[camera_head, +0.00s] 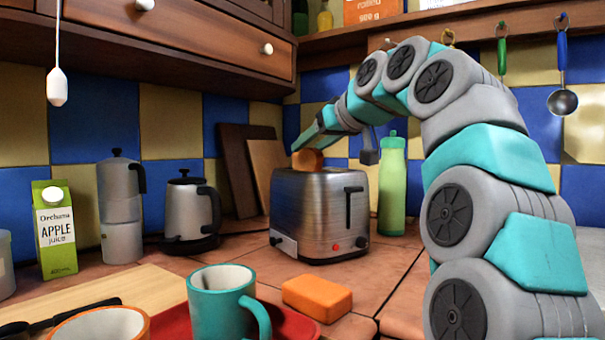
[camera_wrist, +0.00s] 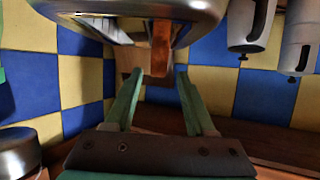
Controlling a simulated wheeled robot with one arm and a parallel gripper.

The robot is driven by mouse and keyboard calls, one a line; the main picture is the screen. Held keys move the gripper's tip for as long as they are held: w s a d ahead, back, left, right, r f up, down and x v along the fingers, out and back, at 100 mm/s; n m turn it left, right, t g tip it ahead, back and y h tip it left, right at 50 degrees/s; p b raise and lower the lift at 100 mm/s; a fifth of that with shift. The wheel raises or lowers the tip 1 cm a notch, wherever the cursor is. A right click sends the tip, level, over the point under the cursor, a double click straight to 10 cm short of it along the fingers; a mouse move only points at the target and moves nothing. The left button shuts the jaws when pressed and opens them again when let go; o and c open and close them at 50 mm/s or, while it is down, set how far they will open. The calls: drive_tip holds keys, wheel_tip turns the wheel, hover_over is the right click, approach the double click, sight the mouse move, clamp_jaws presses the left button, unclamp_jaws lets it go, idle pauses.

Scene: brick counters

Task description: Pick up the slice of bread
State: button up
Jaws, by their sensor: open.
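A slice of bread (camera_head: 307,159) sticks up out of the top of the metal toaster (camera_head: 318,215) on the tiled counter. It also shows in the wrist view as a brown upright strip (camera_wrist: 160,48), with the toaster's shiny body (camera_wrist: 205,8) around it at the top. My gripper (camera_head: 306,142) is over the toaster, right at the bread. In the wrist view my gripper (camera_wrist: 160,75) is open, its two green fingers apart on either side of the bread's protruding end. I cannot tell whether either finger touches it. The lower part of the bread is hidden in the toaster.
A kettle (camera_head: 192,212), moka pot (camera_head: 121,210) and juice carton (camera_head: 55,230) stand left. Cutting boards (camera_head: 235,165) lean behind the toaster, and a green bottle (camera_head: 392,185) stands right. A teal mug (camera_head: 220,305) and orange block (camera_head: 317,298) are in front.

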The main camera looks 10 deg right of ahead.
sight(300, 156)
drive_tip(key=x, duration=0.6)
drive_tip(key=shift+d+f, duration=0.15)
clamp_jaws()
idle(0.4)
